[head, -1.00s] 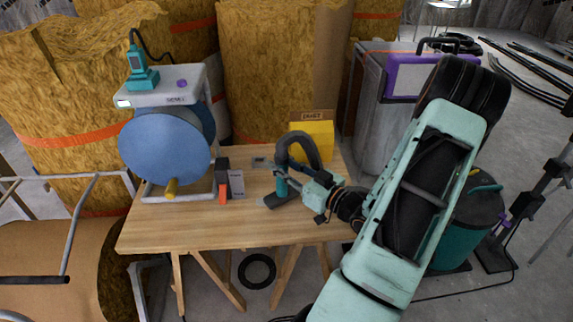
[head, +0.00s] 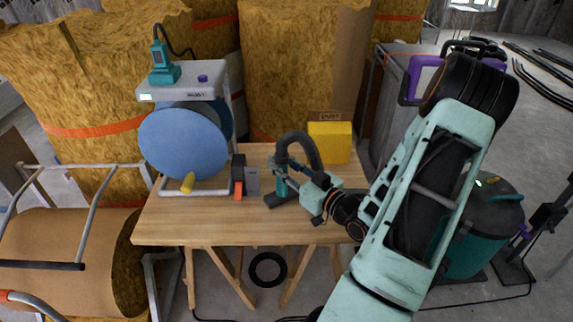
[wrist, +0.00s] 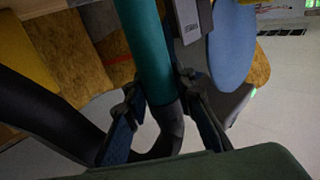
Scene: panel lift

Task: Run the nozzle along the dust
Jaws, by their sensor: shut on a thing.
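The nozzle has a teal grip (head: 281,186) and a flat dark foot (head: 277,201). The foot is low at the wooden workbench top (head: 210,229); I cannot tell whether it touches. My gripper (head: 286,178) is shut on the teal grip, which also shows in the wrist view (wrist: 148,50) between the two fingers (wrist: 160,100). A black hose (head: 297,138) arches up from the nozzle and down behind my gripper. The dust itself cannot be made out; a yellow box marked DUST (head: 330,143) stands at the back right of the bench.
A black and orange block (head: 238,174) and a grey box (head: 252,179) stand just left of the nozzle. A blue reel (head: 185,143) in a frame fills the bench's left. The front strip of bench is clear. A teal-bodied drum (head: 480,240) stands right.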

